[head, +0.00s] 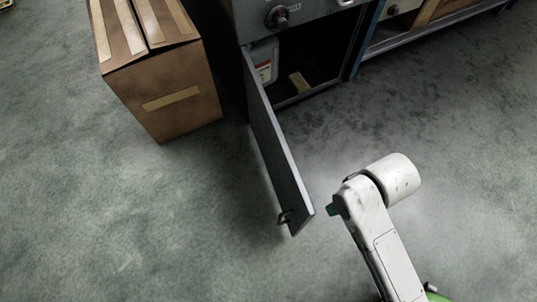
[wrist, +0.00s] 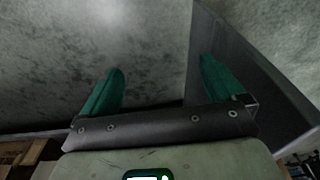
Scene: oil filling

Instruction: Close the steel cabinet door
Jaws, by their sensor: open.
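The steel cabinet (head: 350,30) stands at the top, its lower compartment dark and open. Its door (head: 276,145) is swung wide open and reaches out over the floor, with a small handle (head: 287,217) near its free end. My gripper is just right of that free end, mostly hidden behind my white arm; only a teal bit (head: 334,210) shows in the head view. In the wrist view my gripper (wrist: 160,78) has two green fingers spread apart with nothing between them. The grey door panel (wrist: 245,65) shows behind and beside the right finger; I cannot tell whether they touch.
A taped cardboard box (head: 165,85) stands on the floor left of the door. Inside the cabinet are a pale container with a red label (head: 263,70) and a small yellowish item (head: 299,82). A blue-framed shelf (head: 430,35) adjoins on the right. Floor (head: 450,150) right of the door is clear.

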